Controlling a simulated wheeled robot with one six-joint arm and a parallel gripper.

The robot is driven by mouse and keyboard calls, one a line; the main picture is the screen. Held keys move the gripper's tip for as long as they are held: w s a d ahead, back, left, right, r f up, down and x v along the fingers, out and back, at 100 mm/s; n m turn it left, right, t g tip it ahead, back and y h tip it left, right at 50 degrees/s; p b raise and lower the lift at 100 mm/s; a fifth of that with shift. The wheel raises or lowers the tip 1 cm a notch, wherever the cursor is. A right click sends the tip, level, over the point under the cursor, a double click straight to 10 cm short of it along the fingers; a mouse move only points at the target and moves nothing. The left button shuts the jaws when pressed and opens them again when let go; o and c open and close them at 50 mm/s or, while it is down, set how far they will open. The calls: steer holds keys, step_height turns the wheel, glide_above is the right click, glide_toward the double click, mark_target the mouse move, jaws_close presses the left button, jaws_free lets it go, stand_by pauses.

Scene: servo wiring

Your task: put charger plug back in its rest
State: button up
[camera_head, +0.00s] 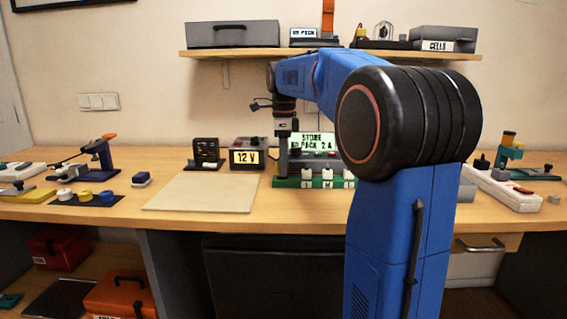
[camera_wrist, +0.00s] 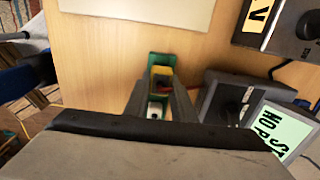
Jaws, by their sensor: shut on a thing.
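My gripper (camera_wrist: 163,85) is shut on a small yellow piece (camera_wrist: 160,71), which looks like the charger plug; the fingers hide most of it. A bit of red shows between the fingers. The green base (camera_wrist: 159,58) lies under the fingertips in the wrist view. In the head view my gripper (camera_head: 286,148) points down over the left end of the green base (camera_head: 315,184), which carries several white blocks. I cannot tell whether the plug touches the base. The charger (camera_wrist: 226,94) stands beside it, its display (camera_head: 312,142) reading "STORE NO PACK 2 A".
A 12 V box (camera_head: 247,156) and a black slotted holder (camera_head: 207,154) stand left of the charger. A pale mat (camera_head: 203,193) lies clear at front left. A shelf (camera_head: 235,54) with boxes hangs above. A white power strip (camera_head: 502,188) lies at right.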

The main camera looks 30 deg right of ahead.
steer(key=shift+f, duration=0.8)
steer(key=o, duration=1.1)
steer(key=shift+o, duration=0.2)
step_height(320, 180, up, 17)
steer(key=shift+r, duration=0.2)
